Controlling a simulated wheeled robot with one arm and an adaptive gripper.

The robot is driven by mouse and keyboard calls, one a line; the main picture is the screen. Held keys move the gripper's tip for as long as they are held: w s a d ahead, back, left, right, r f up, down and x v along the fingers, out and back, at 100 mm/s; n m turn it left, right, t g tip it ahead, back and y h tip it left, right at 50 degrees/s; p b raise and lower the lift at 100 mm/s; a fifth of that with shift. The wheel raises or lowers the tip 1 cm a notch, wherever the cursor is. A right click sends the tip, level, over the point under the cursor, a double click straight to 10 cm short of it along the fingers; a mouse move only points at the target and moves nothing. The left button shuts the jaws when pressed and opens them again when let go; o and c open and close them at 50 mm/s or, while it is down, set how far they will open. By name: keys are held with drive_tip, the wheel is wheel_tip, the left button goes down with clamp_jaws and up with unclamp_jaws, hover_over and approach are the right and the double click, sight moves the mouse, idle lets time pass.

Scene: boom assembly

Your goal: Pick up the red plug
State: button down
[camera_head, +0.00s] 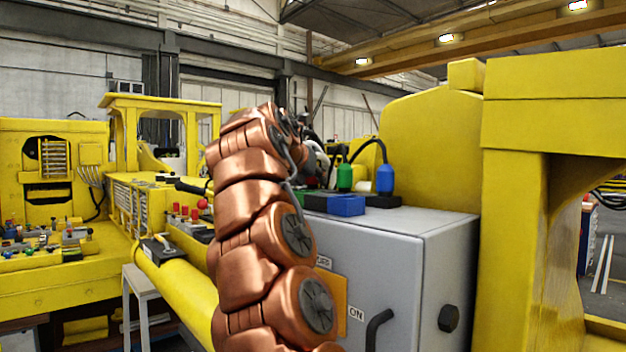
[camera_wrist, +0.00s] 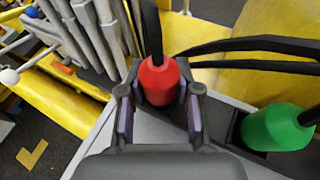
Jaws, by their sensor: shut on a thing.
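The red plug (camera_wrist: 159,82) stands between the two fingers of my gripper (camera_wrist: 160,112) in the wrist view, with its black cable rising from its top. My gripper is shut on it, one finger at each side. The plug is at the end of the dark holder strip, and I cannot tell whether it has left its seat. In the head view my copper-coloured arm hides the red plug and most of my gripper.
The green plug (camera_wrist: 278,127) stands to the right of the red one; the blue plug (camera_head: 385,178) is farther right. A blue block (camera_head: 346,205) lies on the grey cabinet (camera_head: 400,240). Black cables arch close to my gripper. A yellow post (camera_head: 515,200) stands right of the cabinet.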

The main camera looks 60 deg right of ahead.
drive_tip(key=shift+r, duration=0.2)
drive_tip(key=shift+w+r, duration=0.1)
drive_tip(key=shift+r, duration=0.65)
drive_tip(key=shift+r+p, duration=0.9)
drive_tip(key=shift+p, duration=0.15)
drive_tip(key=s+a+b, duration=0.1)
drive_tip(key=a+b, duration=0.1)
drive_tip(key=a, duration=0.3)
drive_tip(key=s+a+b, duration=0.1)
drive_tip(key=a+b, duration=0.1)
drive_tip(key=a, duration=0.4)
drive_tip(key=s+a+b, duration=0.1)
drive_tip(key=a+b, duration=0.1)
drive_tip(key=a, duration=0.4)
drive_tip(key=shift+s, duration=0.35)
drive_tip(key=shift+s+a, duration=0.1)
drive_tip(key=shift+a, duration=0.25)
drive_tip(key=shift+r, duration=0.1)
